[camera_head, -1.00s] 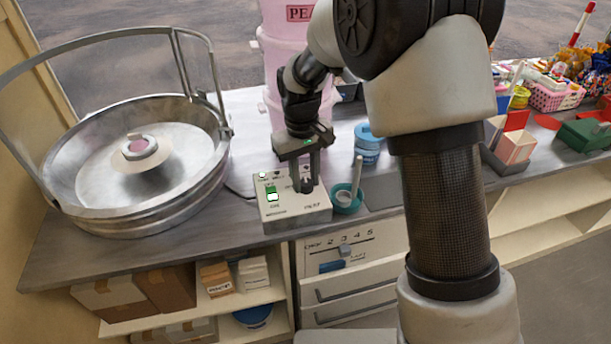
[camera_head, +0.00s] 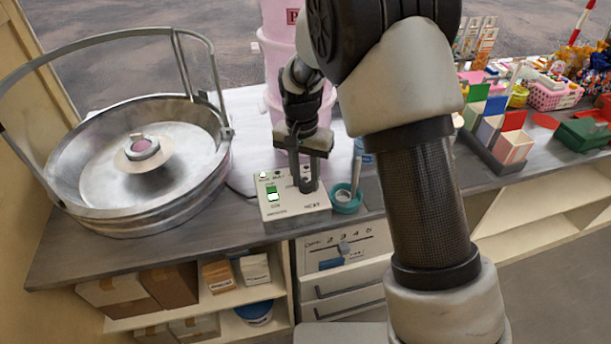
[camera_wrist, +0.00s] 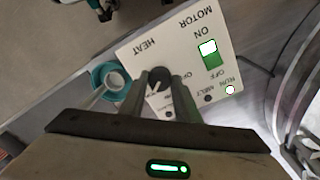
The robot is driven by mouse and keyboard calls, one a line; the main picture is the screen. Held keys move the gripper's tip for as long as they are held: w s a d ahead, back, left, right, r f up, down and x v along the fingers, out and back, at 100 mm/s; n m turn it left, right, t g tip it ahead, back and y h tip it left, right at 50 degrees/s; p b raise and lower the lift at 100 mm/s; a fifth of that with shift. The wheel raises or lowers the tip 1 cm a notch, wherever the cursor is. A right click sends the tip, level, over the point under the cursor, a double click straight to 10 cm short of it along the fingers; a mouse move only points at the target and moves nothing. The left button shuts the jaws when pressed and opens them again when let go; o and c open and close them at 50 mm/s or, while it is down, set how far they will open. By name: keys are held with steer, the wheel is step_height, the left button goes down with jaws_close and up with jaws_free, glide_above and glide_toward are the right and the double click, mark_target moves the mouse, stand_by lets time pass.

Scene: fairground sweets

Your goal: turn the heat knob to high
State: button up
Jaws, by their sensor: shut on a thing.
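The heat knob (camera_wrist: 157,85) is a dark round knob with a pale pointer line, on the white control box (camera_wrist: 185,35) beside the word HEAT. My gripper (camera_wrist: 157,78) is shut on the knob, one finger on each side of it. In the head view the control box (camera_head: 290,208) stands on the counter, and my gripper (camera_head: 305,187) reaches down onto its right half, where the fingers hide the knob. The knob's setting marks are partly covered by my fingers. The green motor switch (camera_wrist: 209,53) is next to ON.
A large metal floss bowl (camera_head: 120,205) with a hoop stands left of the box. A teal cup (camera_head: 347,203) with a pale stick stands close at the box's right. A pink stack (camera_head: 285,60) rises behind my wrist. Coloured bins (camera_head: 490,140) stand farther right.

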mark_target(303, 181)
steer(key=shift+m, duration=0.5)
steer(key=o, duration=1.1)
steer(key=shift+c, duration=0.2)
step_height(303, 181, up, 18)
steer(key=p, duration=0.1)
steer(key=shift+w+a+f+p, duration=0.2)
steer(key=shift+a+f+p, duration=0.05)
steer(key=shift+a+p, duration=0.15)
